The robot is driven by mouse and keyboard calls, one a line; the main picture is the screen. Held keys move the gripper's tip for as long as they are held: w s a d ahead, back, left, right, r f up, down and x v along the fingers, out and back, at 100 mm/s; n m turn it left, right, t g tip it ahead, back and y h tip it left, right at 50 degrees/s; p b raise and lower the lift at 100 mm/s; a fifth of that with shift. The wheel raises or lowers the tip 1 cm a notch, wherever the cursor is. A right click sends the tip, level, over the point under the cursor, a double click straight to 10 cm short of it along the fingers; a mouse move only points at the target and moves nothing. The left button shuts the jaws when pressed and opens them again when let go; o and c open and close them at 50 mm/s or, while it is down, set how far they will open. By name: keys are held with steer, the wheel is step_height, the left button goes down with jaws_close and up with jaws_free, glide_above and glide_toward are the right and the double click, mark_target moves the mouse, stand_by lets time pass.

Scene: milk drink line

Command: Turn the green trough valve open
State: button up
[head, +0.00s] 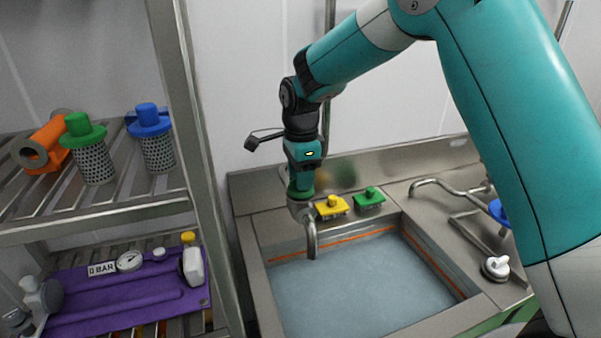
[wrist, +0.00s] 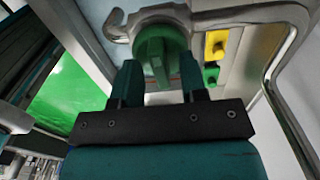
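The green trough valve (head: 299,190) is a round green knob with a raised grip bar, on a metal spout (head: 311,238) at the trough's back left corner. In the wrist view the green knob (wrist: 158,50) is just ahead of my gripper (wrist: 159,66). Its grip bar lies between the line of the two fingers, with a gap showing on the right side. The fingers are apart and open. In the head view my gripper (head: 301,178) points down right above the valve, and its fingertips are hard to make out.
A yellow-topped piece (head: 331,207) and a green-topped piece (head: 369,197) sit close right of the valve on the trough's back rim. The trough (head: 257,270) holds greyish liquid. A blue knob (head: 498,212) and a white knob (head: 495,267) are at right. A rack (head: 190,120) stands left.

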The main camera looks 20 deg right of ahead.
steer(key=shift+f, duration=0.1)
jaws_close()
steer(key=shift+n, duration=0.4)
steer(key=n, duration=0.3)
steer(key=shift+n+p, duration=0.4)
steer(key=n, duration=0.4)
steer(key=shift+n+p, duration=0.3)
steer(key=n, duration=0.8)
steer(key=shift+n+p, duration=0.3)
